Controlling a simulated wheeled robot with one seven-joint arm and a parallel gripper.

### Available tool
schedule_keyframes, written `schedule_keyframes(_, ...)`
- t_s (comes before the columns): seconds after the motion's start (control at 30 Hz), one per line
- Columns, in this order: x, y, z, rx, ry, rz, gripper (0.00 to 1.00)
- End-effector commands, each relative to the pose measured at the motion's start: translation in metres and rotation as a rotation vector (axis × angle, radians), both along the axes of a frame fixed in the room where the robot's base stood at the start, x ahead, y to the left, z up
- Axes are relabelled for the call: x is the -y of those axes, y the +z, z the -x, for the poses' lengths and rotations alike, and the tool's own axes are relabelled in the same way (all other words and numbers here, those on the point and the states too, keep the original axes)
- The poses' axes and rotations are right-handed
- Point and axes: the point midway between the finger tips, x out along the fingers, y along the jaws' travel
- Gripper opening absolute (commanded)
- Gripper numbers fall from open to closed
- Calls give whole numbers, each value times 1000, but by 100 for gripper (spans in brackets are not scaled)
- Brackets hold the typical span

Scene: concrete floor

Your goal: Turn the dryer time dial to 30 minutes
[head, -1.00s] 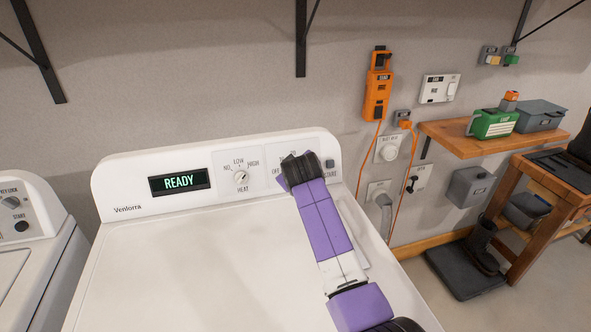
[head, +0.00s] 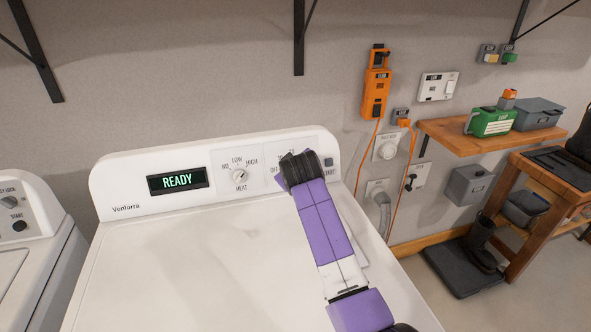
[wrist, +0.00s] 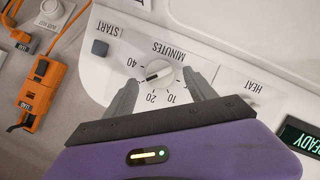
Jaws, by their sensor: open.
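The time dial (wrist: 160,75) is a round white knob with a dark mark, on the dryer's white panel under the word MINUTES. In the wrist view, which shows the panel upside down, 40, 20 and 10 are readable around it. The mark points towards the gap between 40 and 20; no number is visible there, beside one finger. My gripper (wrist: 161,83) is open, with one finger on each side of the dial and gaps visible. In the head view my purple and black wrist hides the dial and my fingers. The dryer (head: 165,255) display reads READY.
The heat knob (head: 239,176) is left of my wrist. The start button (head: 328,162) is just right of it, and it also shows in the wrist view (wrist: 99,47). A second white appliance (head: 22,235) stands at the left. The dryer top is clear.

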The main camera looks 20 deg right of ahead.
Motion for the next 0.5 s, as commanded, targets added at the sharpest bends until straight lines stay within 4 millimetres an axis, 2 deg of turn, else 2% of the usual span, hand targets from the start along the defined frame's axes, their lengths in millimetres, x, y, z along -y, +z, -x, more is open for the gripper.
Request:
schedule_keyframes(0.3, -7, 22, 36, -1, -1, -1, 65)
schedule_keyframes(0.5, -10, 31, 49, -1, 0, 0, 65)
